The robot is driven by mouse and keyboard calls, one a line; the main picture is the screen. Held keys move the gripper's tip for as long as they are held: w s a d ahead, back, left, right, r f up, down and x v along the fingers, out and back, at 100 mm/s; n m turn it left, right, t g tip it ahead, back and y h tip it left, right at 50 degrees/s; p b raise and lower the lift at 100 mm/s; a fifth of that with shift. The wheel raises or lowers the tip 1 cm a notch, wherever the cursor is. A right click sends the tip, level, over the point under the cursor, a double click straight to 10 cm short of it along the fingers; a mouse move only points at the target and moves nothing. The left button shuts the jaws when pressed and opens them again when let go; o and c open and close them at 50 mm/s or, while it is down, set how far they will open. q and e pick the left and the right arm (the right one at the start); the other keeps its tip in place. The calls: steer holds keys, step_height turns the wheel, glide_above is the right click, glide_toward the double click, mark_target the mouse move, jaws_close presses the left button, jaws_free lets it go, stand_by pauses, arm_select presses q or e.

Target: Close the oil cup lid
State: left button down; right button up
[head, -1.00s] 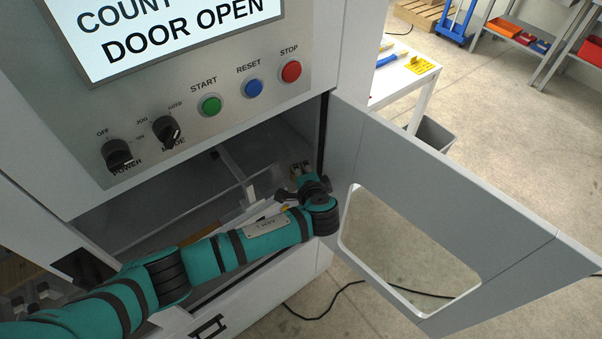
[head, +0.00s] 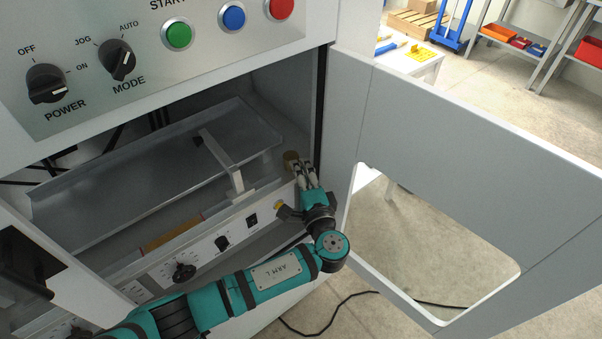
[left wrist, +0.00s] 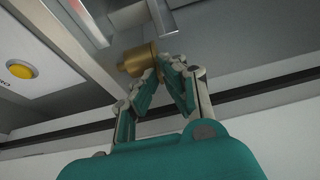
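The oil cup is a small brass-coloured cylinder (head: 291,160) in the right back corner of the open machine bay. It shows larger in the left wrist view (left wrist: 135,59). My left gripper (head: 305,166) reaches into the bay beside the cup. In the left wrist view its fingertips (left wrist: 160,68) come together right at the cup, with nothing seen held between them. They overlap the cup's edge in the picture; I cannot tell whether they touch it. The lid cannot be told apart from the cup, and its position is unclear. My right gripper is not in view.
The open door (head: 450,140) with its window stands close to the right of my left arm. A metal tray (head: 160,180) and an upright bracket (head: 222,160) are left of the cup. A control strip with a yellow button (left wrist: 20,70) runs along the bay's front.

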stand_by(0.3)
arm_select(q)
steer(key=c, duration=1.5)
jaws_free()
steer(key=shift+f, duration=0.1)
steer(key=v, duration=1.2)
steer(key=shift+a, duration=0.1)
